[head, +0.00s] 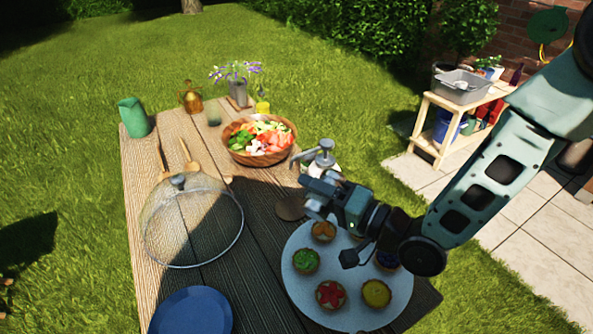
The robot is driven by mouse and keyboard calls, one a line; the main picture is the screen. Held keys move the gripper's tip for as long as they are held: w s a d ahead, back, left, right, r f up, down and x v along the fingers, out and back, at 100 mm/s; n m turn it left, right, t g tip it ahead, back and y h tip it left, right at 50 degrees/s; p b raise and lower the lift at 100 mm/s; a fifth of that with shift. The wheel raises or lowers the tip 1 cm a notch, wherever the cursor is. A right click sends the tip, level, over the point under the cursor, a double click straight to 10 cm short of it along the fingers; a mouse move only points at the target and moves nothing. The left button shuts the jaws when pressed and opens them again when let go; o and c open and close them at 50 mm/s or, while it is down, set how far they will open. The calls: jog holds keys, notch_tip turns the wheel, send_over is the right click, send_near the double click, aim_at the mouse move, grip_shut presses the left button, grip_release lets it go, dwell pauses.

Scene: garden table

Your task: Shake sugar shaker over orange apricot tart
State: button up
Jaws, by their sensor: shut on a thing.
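My gripper (322,190) is over the far edge of a pale round platter (310,302). It is shut on what appears to be the sugar shaker (325,148), a pale body with a grey metal top; the fingers hide much of it. The platter also holds a green tart (306,261), a red one (331,294), a yellow one (376,293) and a blue one (387,262) partly behind my arm.
A salad bowl (232,143) stands behind the gripper. A mesh dome (190,225) and blue plates (192,312) are at the left. A green pitcher (133,117), an amber bottle (190,97) and a flower pot (237,91) line the far end of the wooden table (140,200).

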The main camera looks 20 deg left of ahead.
jog(key=m+p, duration=0.1)
jog(key=m, duration=0.4)
jog(key=f+m+p, duration=0.1)
jog(key=m+p, duration=0.1)
jog(key=m, duration=0.3)
jog(key=w+m+p, duration=0.1)
jog(key=m, duration=0.5)
jog(key=shift+w+a+f+g, duration=0.1)
jog(key=shift+a+f+g, duration=0.05)
jog(key=shift+a+g, duration=0.2)
